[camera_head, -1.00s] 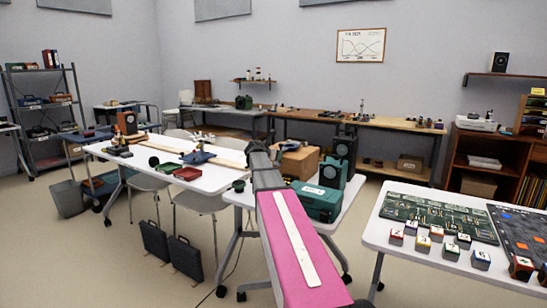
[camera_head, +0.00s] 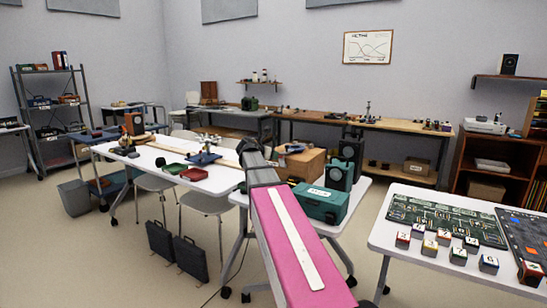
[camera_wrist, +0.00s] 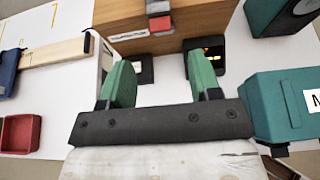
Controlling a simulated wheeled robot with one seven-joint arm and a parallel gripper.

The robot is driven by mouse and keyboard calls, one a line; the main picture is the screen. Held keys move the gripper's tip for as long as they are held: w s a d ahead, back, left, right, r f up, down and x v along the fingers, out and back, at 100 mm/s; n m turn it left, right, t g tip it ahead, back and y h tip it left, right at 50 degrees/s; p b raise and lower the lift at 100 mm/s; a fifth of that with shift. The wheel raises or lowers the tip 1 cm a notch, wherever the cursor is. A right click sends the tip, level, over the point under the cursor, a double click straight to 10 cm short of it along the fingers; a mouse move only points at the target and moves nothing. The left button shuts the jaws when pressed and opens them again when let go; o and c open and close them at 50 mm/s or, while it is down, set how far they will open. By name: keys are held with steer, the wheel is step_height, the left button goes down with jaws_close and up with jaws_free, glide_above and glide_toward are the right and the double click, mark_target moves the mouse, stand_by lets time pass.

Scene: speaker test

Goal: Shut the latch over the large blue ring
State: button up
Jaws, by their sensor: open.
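I cannot make out a large blue ring or its latch in either view. A dark blue fixture (camera_head: 204,157) stands on the left white table, its details too small to tell; part of a blue thing (camera_wrist: 8,72) shows at the wrist view's left edge. My gripper (camera_wrist: 161,82) is open, its two green fingers wide apart with nothing between them. Beyond the fingertips are a brown box (camera_wrist: 180,22) and a small black thing with an orange patch (camera_wrist: 207,52). In the head view my arm hides the gripper.
A teal case (camera_head: 321,203) and dark teal speaker (camera_wrist: 280,14) are right of my gripper. A red tray (camera_wrist: 20,133) is left. The right table (camera_head: 400,239) holds several lettered or numbered blocks and dark boards. Two dark cases (camera_head: 176,248) are on the floor.

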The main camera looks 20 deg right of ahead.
mark_target(281, 161)
steer(key=shift+s+a+r, duration=0.15)
steer(key=shift+s+a, duration=0.1)
steer(key=shift+a, duration=0.05)
steer(key=c, duration=0.7)
steer(key=shift+s+f, duration=0.15)
steer(key=shift+f, duration=0.2)
jaws_close()
steer(key=s+a+f+t+h, duration=0.4)
steer(key=a+f+t+h, duration=0.15)
steer(key=f, duration=0.25)
steer(key=x, duration=1.4)
steer(key=shift+s+d+g, duration=0.2)
steer(key=shift+d+g, duration=0.1)
steer(key=shift+g, duration=0.15)
